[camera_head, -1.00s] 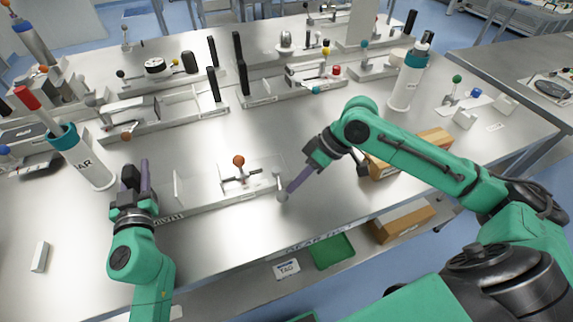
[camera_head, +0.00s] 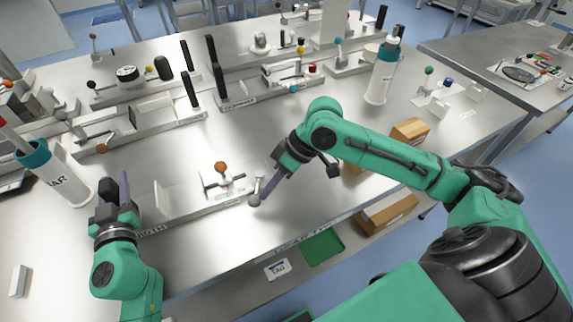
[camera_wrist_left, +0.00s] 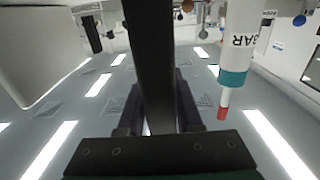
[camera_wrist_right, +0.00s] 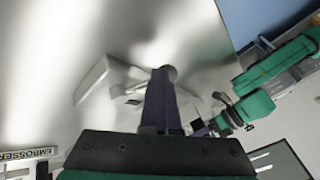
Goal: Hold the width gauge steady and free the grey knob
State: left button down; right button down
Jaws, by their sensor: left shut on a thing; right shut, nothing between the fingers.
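The width gauge (camera_head: 195,213) is a pale rail near the table's front edge, with an upright plate and an orange-balled lever (camera_head: 221,168). The grey knob (camera_head: 255,200) is a ball on a short lever at its right end. My left gripper (camera_head: 118,188) is shut on a dark upright post at the gauge's left end; the post (camera_wrist_left: 150,60) fills the left wrist view between the fingers. My right gripper (camera_head: 265,196) is shut and empty, its fingertips against or right beside the knob. The right wrist view shows the knob (camera_wrist_right: 168,73) at the fingertips; contact is unclear.
A white bottle with a teal collar (camera_head: 62,180) stands left of my left gripper. Other gauges with black posts (camera_head: 216,82) line the back of the table. A green tray (camera_head: 322,248) sits below the front edge.

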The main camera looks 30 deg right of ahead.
pick_arm(q)
jog(key=shift+f, duration=0.5)
pick_arm(e)
jog(key=shift+s+a+f, duration=0.15)
jog(key=shift+s+f, duration=0.15)
pick_arm(q)
jog(key=shift+a, duration=0.1)
pick_arm(e)
jog(key=w+v, duration=0.1)
jog(key=v, duration=1.1)
jog(key=shift+s+r, duration=0.35)
jog(key=shift+s, duration=0.05)
pick_arm(q)
jog(key=shift+w+r, duration=0.1)
jog(key=shift+r, duration=0.2)
pick_arm(e)
jog(key=shift+w+r, duration=0.1)
jog(key=shift+w, duration=0.05)
pick_arm(q)
jog(key=c, duration=0.8)
grip_release()
jog(key=shift+o, duration=1.4)
jog(key=shift+w, duration=0.15)
jog(key=shift+a, duration=0.1)
pick_arm(e)
jog(key=shift+w, duration=0.2)
pick_arm(q)
jog(key=shift+r, duration=0.1)
